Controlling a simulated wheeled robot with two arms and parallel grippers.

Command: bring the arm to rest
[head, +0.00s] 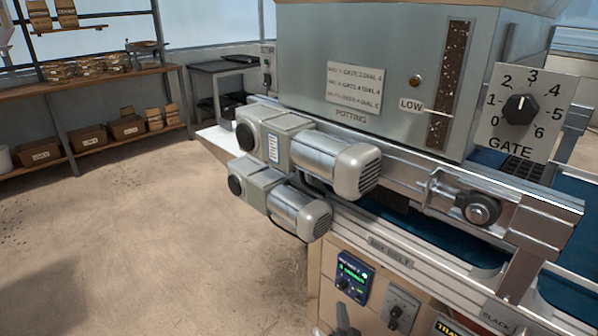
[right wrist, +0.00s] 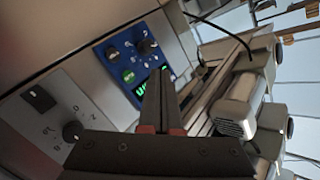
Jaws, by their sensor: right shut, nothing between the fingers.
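My right gripper (head: 343,318) shows as a small dark shape at the bottom edge of the head view, in front of the machine's lower panel. In the right wrist view its two dark fingers (right wrist: 160,82) are together, with nothing between them. Behind the fingers is a blue control box (right wrist: 135,62) with a green display and knobs; it also shows in the head view (head: 353,277). I cannot tell the exact gap between fingertips and box. My left gripper is in neither view.
A grey dial plate (head: 400,309) sits beside the blue box. Two motors (head: 335,163) stick out above. The potting hopper (head: 385,60) carries a gate dial (head: 520,108) with its pointer near 3. A blue belt (head: 430,232) runs below. The floor (head: 150,240) at left is clear.

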